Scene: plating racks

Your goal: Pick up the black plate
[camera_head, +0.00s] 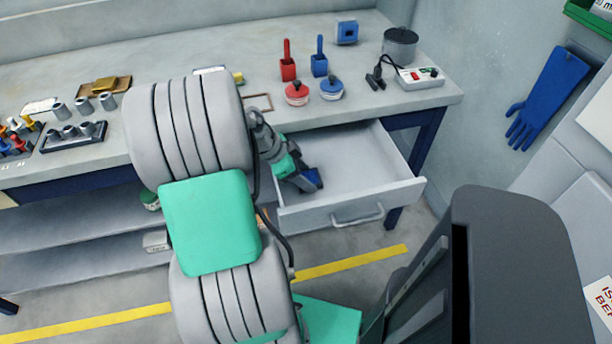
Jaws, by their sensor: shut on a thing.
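My gripper (308,181) is low over the open drawer (370,160), near the drawer's left part. It is shut on a small dark thing with some blue at its tips. My fingers hide much of this thing, and I cannot tell whether it is the black plate. I see no separate plate that is clearly black.
The drawer has a pale floor, bare on its right side. On the bench above stand red (288,69) and blue (319,65) holders, round pads, a grey pot (400,46) and a switch box (420,78). A dark rack (75,138) with metal cylinders is at left.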

